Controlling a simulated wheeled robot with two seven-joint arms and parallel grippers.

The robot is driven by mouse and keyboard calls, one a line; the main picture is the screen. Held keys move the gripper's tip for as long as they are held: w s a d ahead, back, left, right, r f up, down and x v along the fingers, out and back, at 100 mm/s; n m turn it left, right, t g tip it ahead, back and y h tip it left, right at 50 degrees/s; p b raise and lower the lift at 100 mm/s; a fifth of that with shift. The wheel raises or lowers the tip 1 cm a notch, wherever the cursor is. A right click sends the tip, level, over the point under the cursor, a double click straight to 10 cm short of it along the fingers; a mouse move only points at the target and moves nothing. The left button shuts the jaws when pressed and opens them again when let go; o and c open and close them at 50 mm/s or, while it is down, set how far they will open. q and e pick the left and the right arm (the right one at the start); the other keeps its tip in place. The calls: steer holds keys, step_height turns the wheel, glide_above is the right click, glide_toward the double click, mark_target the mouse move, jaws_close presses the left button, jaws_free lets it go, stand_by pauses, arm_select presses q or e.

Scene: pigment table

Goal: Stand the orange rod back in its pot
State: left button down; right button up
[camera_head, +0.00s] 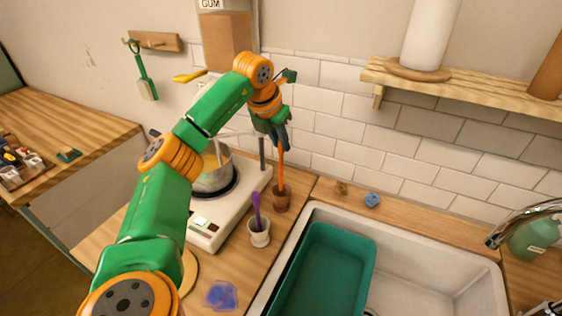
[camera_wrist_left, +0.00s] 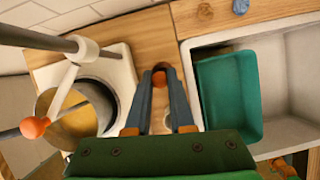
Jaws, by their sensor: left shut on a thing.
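The orange rod (camera_head: 281,170) is upright, held near its upper part by my left gripper (camera_head: 280,136), which is shut on it. Its lower end meets the mouth of a small brown pot (camera_head: 281,199); I cannot tell whether it rests on the bottom. In the left wrist view the rod's round orange end (camera_wrist_left: 158,79) shows between the fingertips (camera_wrist_left: 160,72), and the pot is mostly hidden below. My right gripper is not in view.
A white cup (camera_head: 259,238) with a purple rod stands in front of the brown pot. Left is a white hotplate (camera_head: 208,235) with a steel saucepan (camera_head: 213,180). Right is a sink (camera_head: 440,262) with a green tub (camera_head: 324,265). Blue powder (camera_head: 221,295) lies on the counter.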

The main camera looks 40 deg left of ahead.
arm_select(q)
step_height(320, 180, down, 6)
steer(key=shift+f+p, duration=0.15)
steer(key=shift+p, duration=0.15)
steer(key=shift+f, duration=0.15)
steer(key=c, duration=0.8)
jaws_free()
steer(key=b+v, duration=0.1)
steer(key=v, duration=1.1)
steer(key=shift+w+r, duration=0.1)
steer(key=shift+r, duration=0.15)
